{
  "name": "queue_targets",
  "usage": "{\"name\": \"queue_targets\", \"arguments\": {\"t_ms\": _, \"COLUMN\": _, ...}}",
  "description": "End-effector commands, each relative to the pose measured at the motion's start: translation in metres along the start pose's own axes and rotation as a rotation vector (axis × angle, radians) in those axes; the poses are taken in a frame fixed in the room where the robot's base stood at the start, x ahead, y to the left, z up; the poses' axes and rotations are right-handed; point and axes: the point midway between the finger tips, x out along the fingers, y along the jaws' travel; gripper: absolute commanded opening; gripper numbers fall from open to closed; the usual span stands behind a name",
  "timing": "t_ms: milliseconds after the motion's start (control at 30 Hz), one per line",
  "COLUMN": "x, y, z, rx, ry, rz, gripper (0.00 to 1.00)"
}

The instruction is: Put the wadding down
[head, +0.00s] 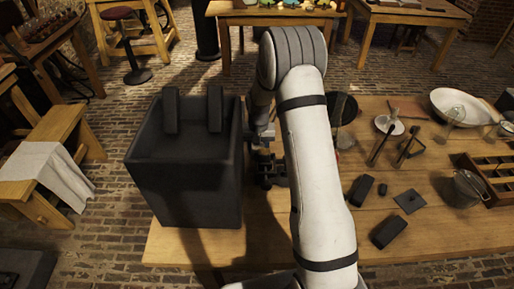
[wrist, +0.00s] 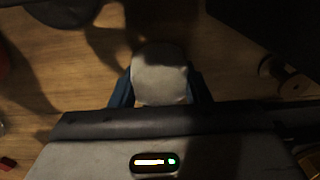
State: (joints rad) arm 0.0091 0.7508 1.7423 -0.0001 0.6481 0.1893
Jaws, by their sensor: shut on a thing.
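The wadding (wrist: 159,72) is a pale, rounded pad in the middle of the wrist view. The blue fingers of my gripper (wrist: 160,92) stand on both sides of it and are shut on it. The bare wooden table (wrist: 60,80) lies below, with dark shadows across it; I cannot tell how high the wadding is above it. In the head view my gripper (head: 268,170) is over the left part of the table, right beside the large dark box. The wadding is hidden there behind my arm.
The large dark open box (head: 185,185) stands at the table's left end. Dark blocks (head: 361,190) (head: 389,230) and a flat dark plate (head: 410,202) lie right of my arm. A white basin (head: 462,103), glassware and a divided wooden tray (head: 490,172) are farther right. The table's front edge is mostly clear.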

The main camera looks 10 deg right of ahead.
Motion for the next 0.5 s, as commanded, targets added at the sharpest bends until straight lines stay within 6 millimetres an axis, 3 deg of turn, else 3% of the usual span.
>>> {"name": "queue_targets", "arguments": {"t_ms": 100, "x": 0.0045, "y": -0.0002, "z": 0.0000, "rx": 0.000, "ry": 0.000, "rz": 0.000, "gripper": 0.18}}
{"name": "queue_targets", "arguments": {"t_ms": 133, "x": 0.0034, "y": -0.0003, "z": 0.0000, "rx": 0.000, "ry": 0.000, "rz": 0.000, "gripper": 0.44}}
{"name": "queue_targets", "arguments": {"t_ms": 367, "x": 0.0026, "y": -0.0005, "z": 0.0001, "rx": -0.001, "ry": 0.000, "rz": 0.000, "gripper": 0.63}}
{"name": "queue_targets", "arguments": {"t_ms": 500, "x": 0.0025, "y": -0.0006, "z": 0.0001, "rx": -0.001, "ry": 0.000, "rz": 0.000, "gripper": 0.64}}
